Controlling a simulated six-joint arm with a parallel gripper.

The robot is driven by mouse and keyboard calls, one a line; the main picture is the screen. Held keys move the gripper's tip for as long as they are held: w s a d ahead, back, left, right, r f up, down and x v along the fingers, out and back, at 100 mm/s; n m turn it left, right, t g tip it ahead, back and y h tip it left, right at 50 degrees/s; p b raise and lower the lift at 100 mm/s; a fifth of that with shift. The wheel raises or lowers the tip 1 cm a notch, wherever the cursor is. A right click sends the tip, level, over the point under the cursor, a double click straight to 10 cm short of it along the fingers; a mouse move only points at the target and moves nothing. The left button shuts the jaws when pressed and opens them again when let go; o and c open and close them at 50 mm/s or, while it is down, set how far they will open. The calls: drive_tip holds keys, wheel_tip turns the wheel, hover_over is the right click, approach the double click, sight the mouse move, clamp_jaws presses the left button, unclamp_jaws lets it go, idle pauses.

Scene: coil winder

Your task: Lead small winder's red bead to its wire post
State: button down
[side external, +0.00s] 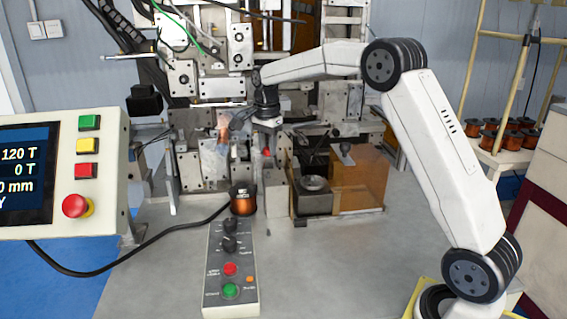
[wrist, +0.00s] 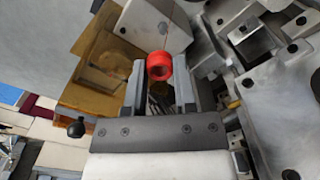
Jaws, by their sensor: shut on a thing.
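In the side view a small red spot, the bead (side external: 267,152), shows just under my gripper (side external: 266,140). My gripper points down in front of the winding machine (side external: 205,160), above the table. A copper-coloured coil (side external: 222,131) is on the machine, left of my gripper. A thin line runs up from near the bead in the wrist view. I cannot make out which part is the wire post.
A copper spool (side external: 243,199) stands on the table behind a button box (side external: 231,270). An amber clear guard (side external: 358,182) and a dark block with a round cup (side external: 314,190) stand right of my gripper. Metal blocks crowd close at the right in the wrist view.

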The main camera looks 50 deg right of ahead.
drive_tip(key=shift+w+d, duration=0.15)
drive_tip(key=shift+w, duration=0.05)
drive_tip(key=shift+f, duration=2.5)
drive_tip(key=shift+f, duration=1.15)
drive_tip(key=shift+c, duration=1.7)
unclamp_jaws()
drive_tip(key=shift+r, duration=0.15)
drive_tip(key=shift+r, duration=3.8)
